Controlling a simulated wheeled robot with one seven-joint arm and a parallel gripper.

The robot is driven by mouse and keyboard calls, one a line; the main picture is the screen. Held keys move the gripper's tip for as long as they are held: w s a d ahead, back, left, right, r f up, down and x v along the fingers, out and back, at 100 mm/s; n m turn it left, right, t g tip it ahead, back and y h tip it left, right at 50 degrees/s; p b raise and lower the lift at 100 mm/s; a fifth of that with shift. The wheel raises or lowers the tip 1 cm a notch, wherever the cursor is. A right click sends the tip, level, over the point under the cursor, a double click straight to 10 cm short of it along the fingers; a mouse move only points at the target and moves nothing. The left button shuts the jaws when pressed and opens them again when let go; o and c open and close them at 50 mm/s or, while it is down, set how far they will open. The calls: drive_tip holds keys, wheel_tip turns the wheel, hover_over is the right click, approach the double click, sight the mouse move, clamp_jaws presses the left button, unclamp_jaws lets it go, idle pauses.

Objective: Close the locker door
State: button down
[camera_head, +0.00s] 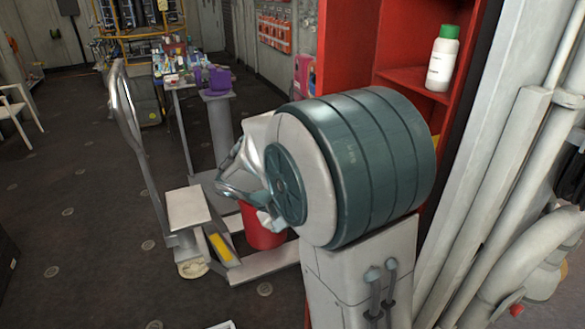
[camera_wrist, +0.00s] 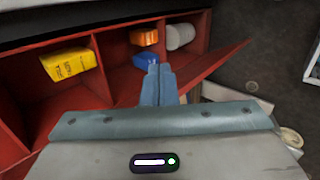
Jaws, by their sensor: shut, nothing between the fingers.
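The red locker (camera_head: 410,75) stands open at the upper right of the head view, with its shelves showing. In the wrist view the red locker (camera_wrist: 115,58) shows its open compartments. A red panel (camera_wrist: 212,68), which looks like the open door, slants out from its right side. My gripper (camera_wrist: 160,70) is shut and empty, its fingertips in front of the locker opening, left of that panel. I cannot tell whether the fingers touch the panel. In the head view my large teal and white arm joint hides much of the locker and door.
A white bottle with a green cap (camera_head: 443,58) stands on a locker shelf. Yellow (camera_wrist: 68,64), orange (camera_wrist: 144,37) and blue (camera_wrist: 146,60) items lie inside. A grey platform cart (camera_head: 188,208) and red bucket (camera_head: 262,228) stand left of my arm. Pipes (camera_head: 500,190) line the right. Left floor is open.

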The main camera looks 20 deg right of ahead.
drive_tip(key=w+a+f+n+t+h, duration=0.1)
drive_tip(key=w+a+n+t+h, duration=0.2)
drive_tip(key=w, duration=0.7)
drive_tip(key=w+f+t+h, duration=0.1)
drive_tip(key=w+t+h, duration=0.2)
drive_tip(key=w+h, duration=0.45)
drive_tip(key=w+d+y+p, duration=0.1)
drive_tip(key=d+y+p, duration=0.1)
drive_tip(key=d, duration=0.9)
drive_tip(key=shift+r+p, duration=0.25)
drive_tip(key=shift+p, duration=0.5)
drive_tip(key=shift+d, duration=0.15)
